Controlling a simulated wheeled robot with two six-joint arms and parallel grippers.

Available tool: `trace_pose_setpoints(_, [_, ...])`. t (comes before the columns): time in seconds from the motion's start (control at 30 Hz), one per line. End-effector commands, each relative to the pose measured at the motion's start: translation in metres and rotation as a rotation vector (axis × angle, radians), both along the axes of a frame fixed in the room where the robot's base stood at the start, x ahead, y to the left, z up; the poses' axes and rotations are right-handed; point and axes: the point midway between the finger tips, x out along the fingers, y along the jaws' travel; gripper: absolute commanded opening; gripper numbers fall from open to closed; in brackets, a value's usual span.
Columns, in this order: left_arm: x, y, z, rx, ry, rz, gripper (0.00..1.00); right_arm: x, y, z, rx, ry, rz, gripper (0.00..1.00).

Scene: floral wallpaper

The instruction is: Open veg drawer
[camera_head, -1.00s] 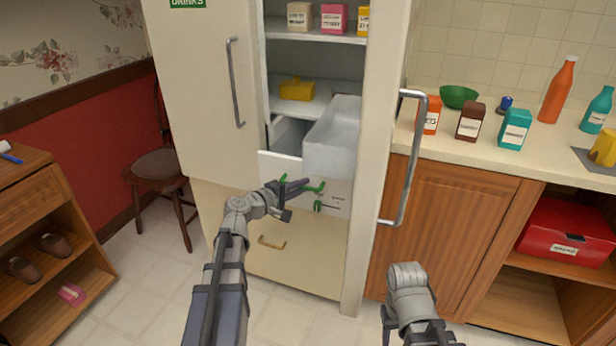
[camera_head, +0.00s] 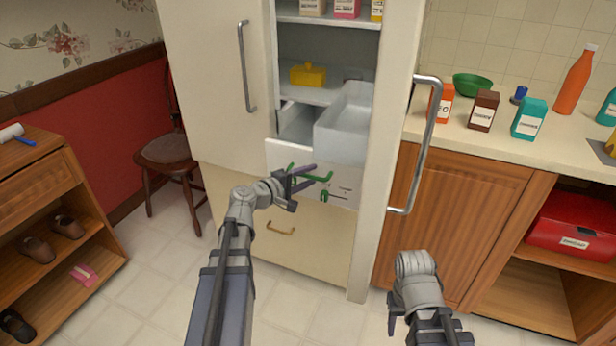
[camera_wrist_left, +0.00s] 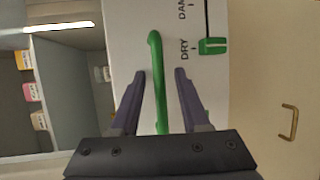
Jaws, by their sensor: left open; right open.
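The veg drawer has a white front (camera_head: 345,184) low in the fridge, with a green bar handle and a green slider (camera_head: 318,195). Its front stands out from the fridge, and part of its grey inside (camera_head: 298,122) shows behind it. In the left wrist view, the green handle (camera_wrist_left: 155,50) runs between the open fingers of my left gripper (camera_wrist_left: 158,88), and the slider (camera_wrist_left: 213,46) is beside the word DRY. In the head view, my left gripper (camera_head: 303,180) is at the handle. My right arm is low at the right, and its fingers are not visible.
A translucent bin (camera_head: 342,130) sits above the drawer at the right. The fridge door (camera_head: 398,120) with a long metal handle (camera_head: 430,140) stands at the right. A lower cream drawer (camera_head: 300,250) is shut below. Floor in front is clear.

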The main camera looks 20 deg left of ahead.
Motion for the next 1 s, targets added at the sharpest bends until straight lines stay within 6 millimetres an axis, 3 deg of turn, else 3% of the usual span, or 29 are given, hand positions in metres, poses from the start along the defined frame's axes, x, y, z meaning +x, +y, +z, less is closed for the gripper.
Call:
trace_pose_setpoints(0.17, [-0.004,0.002,0.001,0.0,0.0,0.001,0.46,0.0,0.0,0.001,0.0,0.0,0.0,0.5])
trace_pose_setpoints(0.63, [-0.063,0.029,0.013,-0.001,0.0,0.001,0.46,0.0,0.0,0.013,0.0,0.0,0.0,0.5])
trace_pose_setpoints(1.0, [-0.07,0.032,0.014,0.0,0.0,0.0,0.46,0.0,0.0,0.014,0.0,0.0,0.0,0.5])
